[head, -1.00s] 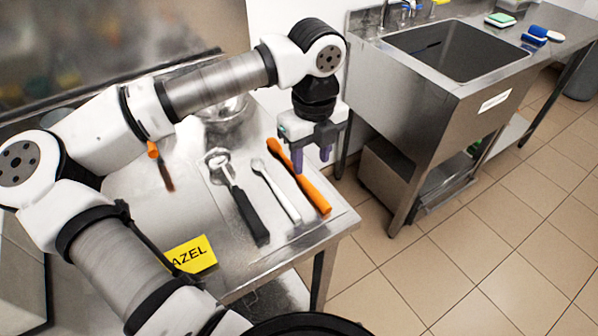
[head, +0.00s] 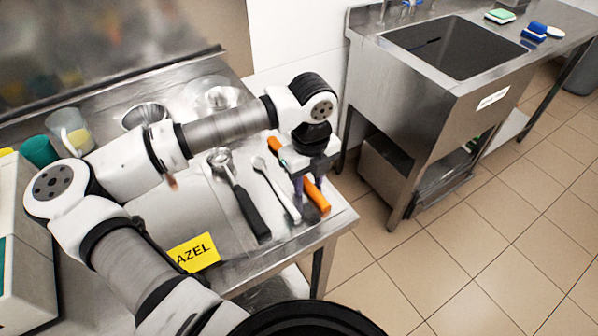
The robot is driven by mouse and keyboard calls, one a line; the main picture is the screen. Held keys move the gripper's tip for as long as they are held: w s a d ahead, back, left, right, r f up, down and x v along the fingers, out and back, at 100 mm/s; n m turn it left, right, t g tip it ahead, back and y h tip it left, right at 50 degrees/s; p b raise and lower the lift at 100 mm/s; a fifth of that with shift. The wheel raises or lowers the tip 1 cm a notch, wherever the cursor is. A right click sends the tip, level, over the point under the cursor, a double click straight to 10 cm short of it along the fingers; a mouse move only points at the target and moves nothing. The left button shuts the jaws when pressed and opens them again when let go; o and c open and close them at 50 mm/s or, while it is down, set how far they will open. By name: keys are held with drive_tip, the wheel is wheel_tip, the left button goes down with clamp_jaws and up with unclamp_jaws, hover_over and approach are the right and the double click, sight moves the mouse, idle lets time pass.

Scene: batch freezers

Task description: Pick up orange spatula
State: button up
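The orange spatula (head: 317,198) lies on the right side of the steel table, near its right edge. Its far end shows to the left of my gripper, and its middle is hidden behind the gripper. My gripper (head: 308,188) points down over the spatula, with its two purple fingers apart, one on each side of the orange shape in the picture. I cannot tell whether the fingers touch it or how high the tips are.
A whitish spatula (head: 277,190) and a black-handled scoop (head: 244,202) lie close to the left. A yellow label (head: 193,253) is at the table's front. A sink unit (head: 450,85) stands to the right, beyond a floor gap.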

clamp_jaws()
drive_tip(key=shift+r, duration=0.1)
